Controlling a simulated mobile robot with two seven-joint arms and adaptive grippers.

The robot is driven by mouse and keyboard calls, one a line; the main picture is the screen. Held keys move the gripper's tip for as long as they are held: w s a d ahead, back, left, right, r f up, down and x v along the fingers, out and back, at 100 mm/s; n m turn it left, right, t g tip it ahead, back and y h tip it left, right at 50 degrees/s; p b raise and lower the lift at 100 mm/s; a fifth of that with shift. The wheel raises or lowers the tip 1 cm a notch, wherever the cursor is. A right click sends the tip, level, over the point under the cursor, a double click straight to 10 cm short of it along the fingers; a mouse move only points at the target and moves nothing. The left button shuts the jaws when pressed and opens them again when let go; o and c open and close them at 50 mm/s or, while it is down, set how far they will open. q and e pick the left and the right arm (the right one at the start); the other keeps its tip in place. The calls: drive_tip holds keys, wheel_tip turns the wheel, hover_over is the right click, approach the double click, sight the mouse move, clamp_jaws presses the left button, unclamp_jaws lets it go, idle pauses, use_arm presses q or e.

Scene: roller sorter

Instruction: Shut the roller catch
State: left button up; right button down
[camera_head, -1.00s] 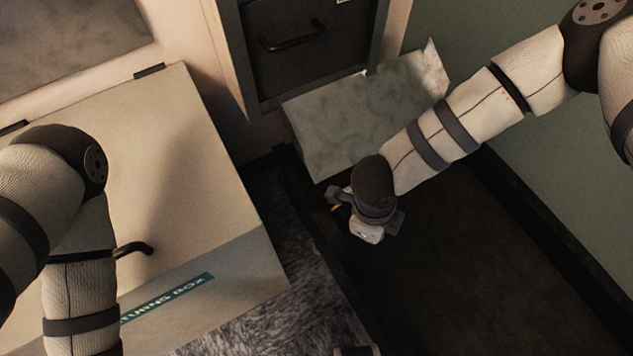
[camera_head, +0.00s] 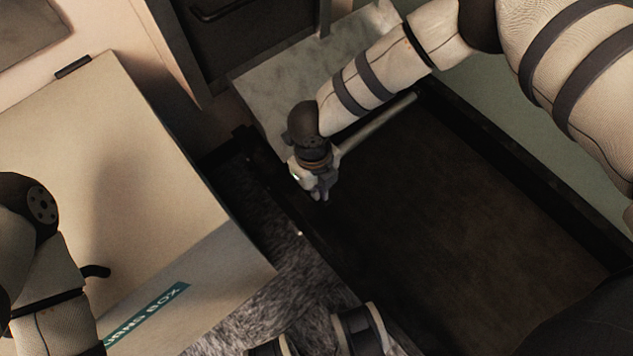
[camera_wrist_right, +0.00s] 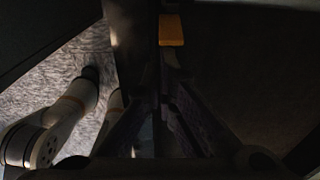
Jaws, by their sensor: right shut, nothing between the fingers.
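My right gripper (camera_head: 320,194) is shut and empty, pointing down over the left side rail of the dark belt. In the right wrist view its fingers (camera_wrist_right: 165,90) meet, with nothing between them. An orange tab (camera_wrist_right: 172,30), which may be the roller catch, sits just beyond the fingertips there and looks apart from them. In the head view I cannot make out the tab. A pale grey roller bar (camera_head: 380,123) crosses the far end of the belt, partly behind my right arm.
The dark belt (camera_head: 450,210) is bare. A pale sloping plate (camera_head: 270,92) lies beyond it, under a dark drawer front (camera_head: 240,40). A cream returns box (camera_head: 130,170) with a dark handle (camera_head: 96,271) stands at left. Grey carpet (camera_head: 290,280) shows between.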

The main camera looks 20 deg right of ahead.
drive_tip(key=shift+w+a+r, duration=0.15)
drive_tip(key=shift+w+r, duration=0.15)
drive_tip(key=shift+w, duration=0.1)
idle(0.5)
drive_tip(key=shift+w+a+r, duration=0.15)
drive_tip(key=shift+w+a, duration=0.05)
drive_tip(key=shift+w, duration=0.35)
drive_tip(key=shift+w+a+r, duration=0.2)
drive_tip(key=shift+w, duration=0.3)
drive_tip(key=shift+w+a+r, duration=0.15)
drive_tip(key=shift+w+a, duration=0.05)
drive_tip(key=shift+w, duration=0.35)
drive_tip(key=shift+w+a, duration=0.35)
drive_tip(key=shift+w, duration=0.5)
wheel_tip(320, 180, up, 12)
drive_tip(key=s, duration=0.1)
drive_tip(key=shift+f+g+h, duration=0.2)
drive_tip(key=shift+g+h, duration=0.1)
